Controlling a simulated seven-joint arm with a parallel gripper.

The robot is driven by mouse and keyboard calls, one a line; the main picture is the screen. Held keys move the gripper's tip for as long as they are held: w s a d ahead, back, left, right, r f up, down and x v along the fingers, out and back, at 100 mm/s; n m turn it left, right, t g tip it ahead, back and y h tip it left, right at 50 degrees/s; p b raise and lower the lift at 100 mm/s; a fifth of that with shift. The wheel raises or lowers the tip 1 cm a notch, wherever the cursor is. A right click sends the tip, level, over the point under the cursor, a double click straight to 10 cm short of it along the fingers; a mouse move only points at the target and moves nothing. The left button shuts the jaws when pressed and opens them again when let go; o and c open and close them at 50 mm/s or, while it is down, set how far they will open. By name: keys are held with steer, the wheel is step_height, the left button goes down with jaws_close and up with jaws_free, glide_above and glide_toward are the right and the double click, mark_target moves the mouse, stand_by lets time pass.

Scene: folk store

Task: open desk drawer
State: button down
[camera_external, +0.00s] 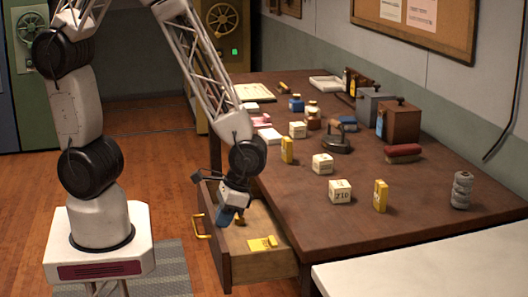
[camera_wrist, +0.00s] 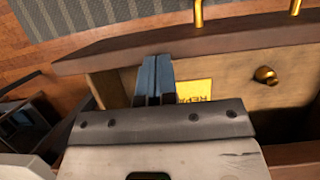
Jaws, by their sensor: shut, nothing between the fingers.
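The desk drawer (camera_external: 277,261) stands pulled out from the side of the brown desk (camera_external: 330,225), with its inside visible. Its front panel (camera_wrist: 200,37) crosses the upper part of the wrist view. A brass handle (camera_external: 200,227) is on the outer face of the front. My gripper (camera_external: 229,220) is over the open drawer, behind its front panel. In the wrist view, my gripper's blue fingers (camera_wrist: 152,72) are together with nothing between them. They point toward the inner side of the front and are clear of the handle. Whether they touch the panel is unclear.
A yellow card (camera_external: 263,243) and a small brass knob-like piece (camera_wrist: 265,75) are in the drawer. The desktop holds white number blocks (camera_external: 340,191), yellow boxes (camera_external: 381,196), an iron (camera_external: 337,140) and a wooden box (camera_external: 398,121). Floor left of the drawer is open.

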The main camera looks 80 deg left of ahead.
steer(key=s, duration=0.8)
steer(key=shift+s, duration=0.1)
steer(key=w+r, duration=0.7)
steer(key=r, duration=0.2)
steer(key=shift+w+r, duration=0.3)
steer(key=shift+w, duration=0.1)
stand_by(0.4)
steer(key=w+d, duration=0.3)
steer(key=w, duration=0.3)
steer(key=shift+d+f, duration=0.15)
steer(key=shift+f, duration=0.1)
